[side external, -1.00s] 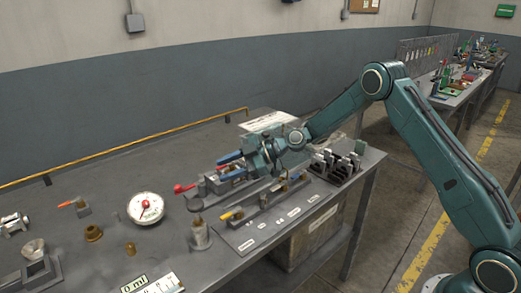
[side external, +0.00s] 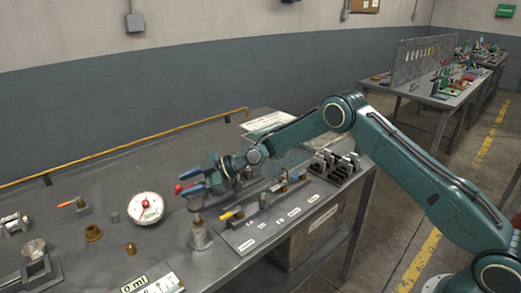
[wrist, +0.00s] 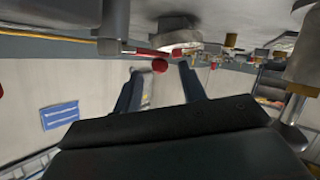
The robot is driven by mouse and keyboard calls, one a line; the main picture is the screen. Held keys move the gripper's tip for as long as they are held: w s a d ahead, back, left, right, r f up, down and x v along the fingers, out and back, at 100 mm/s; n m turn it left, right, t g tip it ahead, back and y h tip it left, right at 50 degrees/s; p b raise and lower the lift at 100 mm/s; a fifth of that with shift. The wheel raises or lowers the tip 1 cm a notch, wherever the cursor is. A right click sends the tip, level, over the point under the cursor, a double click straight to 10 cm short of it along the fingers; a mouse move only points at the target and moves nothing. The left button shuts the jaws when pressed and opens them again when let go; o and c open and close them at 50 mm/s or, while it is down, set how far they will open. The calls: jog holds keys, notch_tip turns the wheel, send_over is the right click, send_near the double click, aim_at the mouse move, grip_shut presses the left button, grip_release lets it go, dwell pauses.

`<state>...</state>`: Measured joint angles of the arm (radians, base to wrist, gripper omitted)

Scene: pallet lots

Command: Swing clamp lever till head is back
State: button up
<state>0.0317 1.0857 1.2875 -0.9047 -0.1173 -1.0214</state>
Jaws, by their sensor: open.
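The clamp lever's red knob (side external: 178,189) shows at the fingertips of my gripper (side external: 184,183) in the side view. My gripper is open. Contact with the knob cannot be told. My gripper and wrist hide most of the clamp body and its head in the side view.
A grey post (side external: 200,236) stands close in front of my gripper. A yellow-handled fixture (side external: 232,214) and a rack of dark blocks (side external: 334,165) are to the right. A yellow rail (side external: 120,150) runs along the back.

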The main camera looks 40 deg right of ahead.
jog(key=shift+x, duration=0.85)
jog(key=shift+c, duration=0.4)
grip_shut()
jog(key=shift+s+d+n+g+y, duration=0.15)
jog(key=shift+s+n+g+y, duration=0.25)
jog(key=shift+n+g, duration=0.4)
jog(key=shift+s+d+n+g+y, duration=0.15)
jog(key=shift+s+n+g+y, duration=0.25)
jog(key=shift+n+g, duration=0.4)
jog(key=shift+o, duration=0.4)
grip_release()
